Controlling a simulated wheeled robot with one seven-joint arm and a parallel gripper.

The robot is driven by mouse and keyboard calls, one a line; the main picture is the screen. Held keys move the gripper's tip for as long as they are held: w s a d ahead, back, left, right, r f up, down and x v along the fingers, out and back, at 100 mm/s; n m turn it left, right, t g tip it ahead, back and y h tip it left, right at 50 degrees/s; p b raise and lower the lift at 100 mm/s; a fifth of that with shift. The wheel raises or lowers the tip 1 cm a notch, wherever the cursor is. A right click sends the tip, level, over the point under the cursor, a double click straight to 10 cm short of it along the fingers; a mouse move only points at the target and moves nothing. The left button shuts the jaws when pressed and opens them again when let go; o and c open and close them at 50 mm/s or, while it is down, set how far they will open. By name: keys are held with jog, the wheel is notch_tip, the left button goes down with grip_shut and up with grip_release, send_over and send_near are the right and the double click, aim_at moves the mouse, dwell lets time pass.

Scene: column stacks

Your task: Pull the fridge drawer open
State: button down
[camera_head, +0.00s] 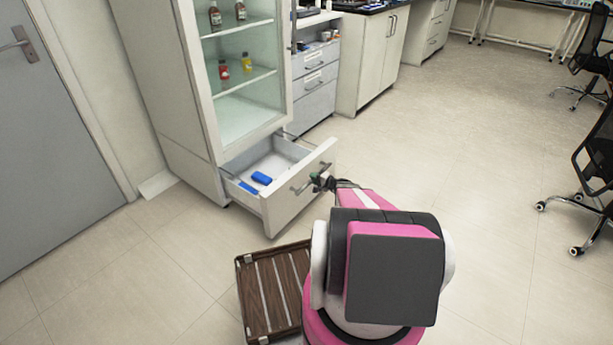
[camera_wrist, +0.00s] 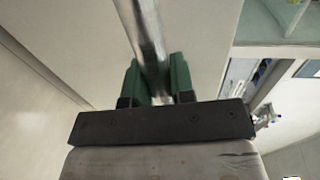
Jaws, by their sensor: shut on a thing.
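The fridge (camera_head: 208,128) is a tall white cabinet with a glass front. Its bottom drawer (camera_head: 285,209) is pulled out, and two blue items lie inside, one of them a blue block (camera_head: 262,178). The drawer has a metal bar handle (camera_head: 301,188) on its front. My gripper (camera_head: 320,181) is at the right part of this handle. In the wrist view the green fingers of my gripper (camera_wrist: 158,82) stand on both sides of the metal handle (camera_wrist: 146,40) and are shut on it. The contact itself is partly hidden by the gripper's dark body.
A grey door (camera_head: 50,130) is at the left. Office chairs (camera_head: 595,150) stand at the far right. The floor between is clear.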

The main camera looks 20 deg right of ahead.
jog(key=shift+s+d, duration=0.4)
jog(key=shift+s, duration=0.15)
jog(key=c, duration=1)
grip_release()
jog(key=shift+o, duration=0.2)
jog(key=v, duration=1)
jog(key=shift+s+d, duration=0.3)
jog(key=shift+a+r, duration=0.1)
jog(key=shift+r, duration=0.05)
